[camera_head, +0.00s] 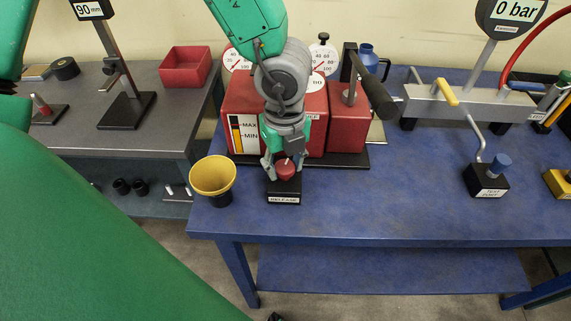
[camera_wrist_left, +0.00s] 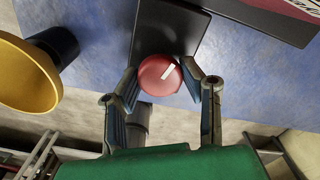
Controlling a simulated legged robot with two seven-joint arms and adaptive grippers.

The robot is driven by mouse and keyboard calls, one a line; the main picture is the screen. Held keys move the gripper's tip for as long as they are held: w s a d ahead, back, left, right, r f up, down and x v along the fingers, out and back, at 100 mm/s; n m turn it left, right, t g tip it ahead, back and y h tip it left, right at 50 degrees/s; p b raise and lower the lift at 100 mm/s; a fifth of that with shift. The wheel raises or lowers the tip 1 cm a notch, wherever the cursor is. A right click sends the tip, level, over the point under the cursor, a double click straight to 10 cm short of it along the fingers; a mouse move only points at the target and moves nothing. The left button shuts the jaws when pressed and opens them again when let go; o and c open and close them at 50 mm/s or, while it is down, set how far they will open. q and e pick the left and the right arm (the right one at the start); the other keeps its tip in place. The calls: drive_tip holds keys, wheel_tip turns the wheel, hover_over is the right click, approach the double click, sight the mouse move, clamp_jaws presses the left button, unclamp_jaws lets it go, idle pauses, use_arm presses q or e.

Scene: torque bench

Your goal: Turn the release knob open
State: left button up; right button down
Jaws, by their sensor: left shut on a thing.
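The red release knob (camera_head: 286,169) sits on a black base labelled RELEASE (camera_head: 284,197) near the front edge of the blue bench. It has a white pointer line on top. My left gripper (camera_head: 279,166) comes down from above and its fingers are closed around the knob. In the left wrist view the round red knob (camera_wrist_left: 160,75) lies between the two fingertips, and its white line points up and to the right. My right gripper cannot be made out in these views.
A yellow funnel-shaped cup (camera_head: 213,178) stands just left of the knob. The red pump unit (camera_head: 347,125) with gauges and a black-gripped lever (camera_head: 378,98) stands behind it. A test port block (camera_head: 487,180) is to the right. The blue bench top (camera_head: 390,195) between is clear.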

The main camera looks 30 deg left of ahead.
sight(285, 164)
use_arm(q)
drive_tip(key=shift+w+r, duration=0.1)
drive_tip(key=shift+w, duration=0.15)
drive_tip(key=o, duration=1)
drive_tip(key=shift+o, duration=0.8)
drive_tip(key=shift+r, duration=0.1)
wheel_tip(285, 164, up, 12)
drive_tip(key=shift+f, duration=0.25)
